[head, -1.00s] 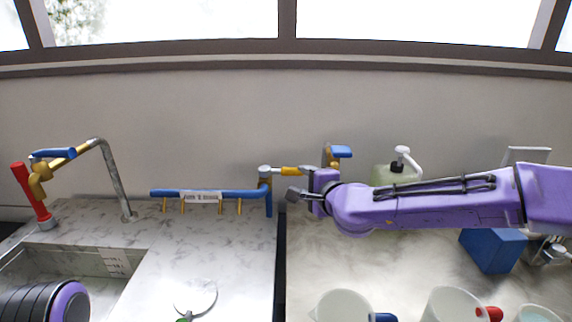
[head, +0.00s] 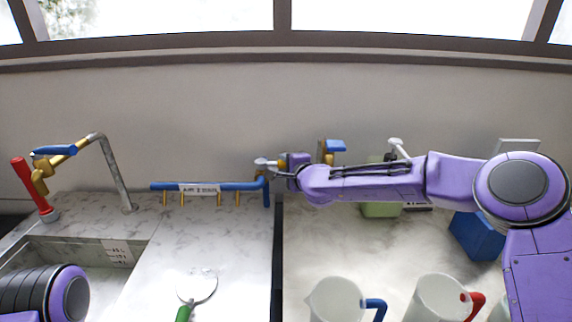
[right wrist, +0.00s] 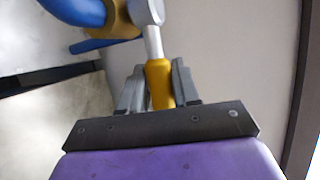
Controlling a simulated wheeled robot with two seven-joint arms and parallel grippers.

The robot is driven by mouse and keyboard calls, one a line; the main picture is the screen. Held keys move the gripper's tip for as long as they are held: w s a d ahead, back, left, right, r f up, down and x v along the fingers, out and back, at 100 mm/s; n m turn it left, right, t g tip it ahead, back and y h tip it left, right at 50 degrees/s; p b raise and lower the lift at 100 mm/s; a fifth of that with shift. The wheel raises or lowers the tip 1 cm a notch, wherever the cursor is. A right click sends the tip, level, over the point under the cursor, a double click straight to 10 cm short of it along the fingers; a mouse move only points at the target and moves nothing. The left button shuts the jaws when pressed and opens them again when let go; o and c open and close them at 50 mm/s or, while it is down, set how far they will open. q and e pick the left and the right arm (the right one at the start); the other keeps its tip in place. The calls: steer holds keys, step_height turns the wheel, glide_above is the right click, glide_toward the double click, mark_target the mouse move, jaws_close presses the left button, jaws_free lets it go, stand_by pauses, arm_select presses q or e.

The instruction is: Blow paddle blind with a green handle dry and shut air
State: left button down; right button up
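The paddle blind is a pale round disc (head: 200,286) with a green handle (head: 184,313); it lies on the counter at the lower middle of the head view. A blue air pipe (head: 230,187) with a label and several brass nozzles stands behind it. At its right end is a valve with a yellow-sleeved lever (right wrist: 158,82). My right gripper (head: 285,168) is at this lever. In the right wrist view its fingers (right wrist: 159,85) lie against both sides of the yellow sleeve. The left gripper is out of view; only part of my left arm shows at bottom left.
A sink (head: 85,255) with a tap (head: 110,170) and a red-handled fitting (head: 33,186) is at left. A dark gap (head: 278,260) splits the counter. White jugs (head: 335,300), a blue box (head: 477,236) and a green bottle (head: 380,210) stand at right.

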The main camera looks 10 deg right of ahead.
mark_target(283, 167)
jaws_close()
steer(key=shift+s, duration=0.1)
steer(key=shift+s+a+r+m+h+p, duration=0.15)
steer(key=shift+s+m+h+p, duration=0.15)
steer(key=shift+m+h, duration=0.3)
steer(key=shift+s+a+f+m+h+p, duration=0.1)
steer(key=shift+s+m+h+p, duration=0.25)
steer(key=shift+h, duration=0.4)
steer(key=shift+s+a+r+m+h+p, duration=0.15)
steer(key=shift+m+h+p, duration=0.25)
steer(key=shift+m+h, duration=0.2)
steer(key=m+h, duration=0.1)
steer(key=s+m+h, duration=0.1)
steer(key=h, duration=0.1)
steer(key=shift+a+f+p, duration=0.15)
steer(key=shift+a+p, duration=0.25)
steer(key=shift+s+a+m+g+h, duration=0.25)
steer(key=shift+s+m+g+h, duration=0.1)
steer(key=shift+m+h, duration=0.5)
steer(key=shift+s+a+m+g+h, duration=0.3)
steer(key=shift+m+h, duration=0.3)
steer(key=shift+h, duration=0.3)
steer(key=shift+f, duration=0.1)
steer(key=o, duration=0.7)
jaws_free()
steer(key=shift+c, duration=0.2)
